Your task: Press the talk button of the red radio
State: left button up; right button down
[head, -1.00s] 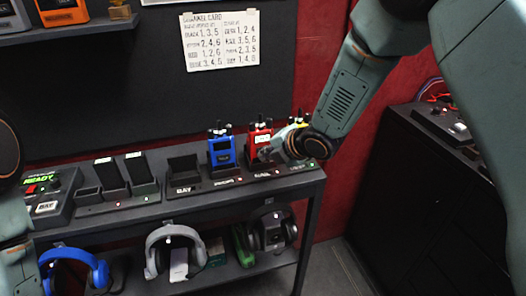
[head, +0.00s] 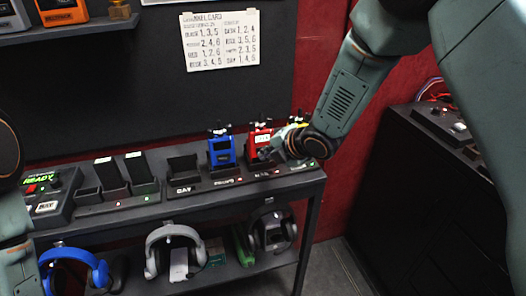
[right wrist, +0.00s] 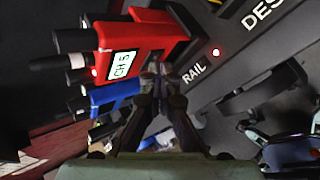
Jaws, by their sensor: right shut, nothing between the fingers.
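The red radio (head: 259,139) stands upright in its dock on the top shelf of the rack, right of the blue radio (head: 221,151). In the right wrist view the red radio (right wrist: 150,42) shows a lit "CH 5" screen and black knobs. My right gripper (head: 267,153) is shut and empty, its tips at the red radio's lower side. In the right wrist view its fingertips (right wrist: 156,72) are close against the red body; I cannot tell whether they touch. The talk button is not clearly visible. My left gripper is out of view.
Empty docks (head: 185,172) and a console marked "READY" (head: 47,192) are to the left. Headphones (head: 173,250) are on the lower shelf. A card (head: 222,40) is on the dark wall panel. A black cabinet (head: 415,190) stands right.

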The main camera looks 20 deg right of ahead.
jog(key=shift+s, duration=0.15)
dwell(0.5)
jog(key=shift+s+b, duration=0.5)
jog(key=shift+s, duration=0.25)
jog(key=shift+s+f, duration=0.1)
jog(key=shift+s, duration=0.4)
jog(key=shift+s+d+b, duration=0.1)
jog(key=shift+s+b, duration=0.8)
jog(key=shift+s, duration=1.1)
